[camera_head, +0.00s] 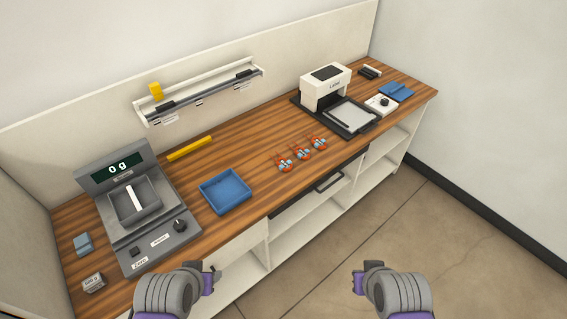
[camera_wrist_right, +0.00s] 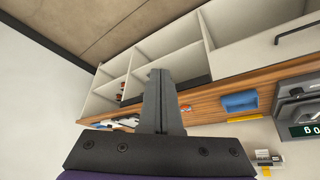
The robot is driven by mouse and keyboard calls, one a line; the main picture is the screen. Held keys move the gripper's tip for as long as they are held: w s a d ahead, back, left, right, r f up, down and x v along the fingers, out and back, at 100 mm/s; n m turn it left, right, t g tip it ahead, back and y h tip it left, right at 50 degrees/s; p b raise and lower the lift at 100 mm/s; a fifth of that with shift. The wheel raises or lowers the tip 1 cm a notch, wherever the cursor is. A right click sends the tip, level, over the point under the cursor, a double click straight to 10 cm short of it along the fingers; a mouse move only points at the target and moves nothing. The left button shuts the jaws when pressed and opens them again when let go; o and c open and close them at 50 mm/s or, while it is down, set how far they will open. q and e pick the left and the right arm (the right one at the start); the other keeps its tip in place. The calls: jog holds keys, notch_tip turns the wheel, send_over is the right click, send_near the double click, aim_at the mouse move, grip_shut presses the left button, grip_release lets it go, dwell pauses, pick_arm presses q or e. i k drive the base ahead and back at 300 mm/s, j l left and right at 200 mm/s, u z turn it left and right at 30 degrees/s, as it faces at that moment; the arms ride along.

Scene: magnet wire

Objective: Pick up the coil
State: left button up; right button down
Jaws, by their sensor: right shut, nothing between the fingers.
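Three small orange-red coils lie in a slanting row on the wooden counter in the head view: a near-left coil (camera_head: 284,164), a middle coil (camera_head: 302,152) and a far-right coil (camera_head: 319,142). They sit close together but apart, near the counter's front edge. My left gripper (camera_head: 210,280) is in front of the counter at the lower left; its fingers are too small to tell open from shut. My right gripper (camera_head: 358,282) is in front of the counter, over the floor, well away from the coils. The right wrist view shows its fingers (camera_wrist_right: 160,78) shut and empty.
A blue tray (camera_head: 226,191) stands left of the coils. A scale (camera_head: 155,235) reading 0 g stands further left. A white label printer (camera_head: 325,87) stands behind the coils to the right. A yellow bar (camera_head: 190,148) lies near the back wall. Wood around the coils is clear.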

aim_at(285, 165)
jog(key=i+l, duration=0.15)
jog(key=l, duration=0.2)
jog(key=i+l, duration=0.1)
jog(key=l, duration=0.2)
jog(key=i+l+u, duration=0.1)
jog(key=l+u, duration=0.2)
jog(key=u, duration=0.2)
jog(key=l+u, duration=0.3)
jog(key=u, duration=0.95)
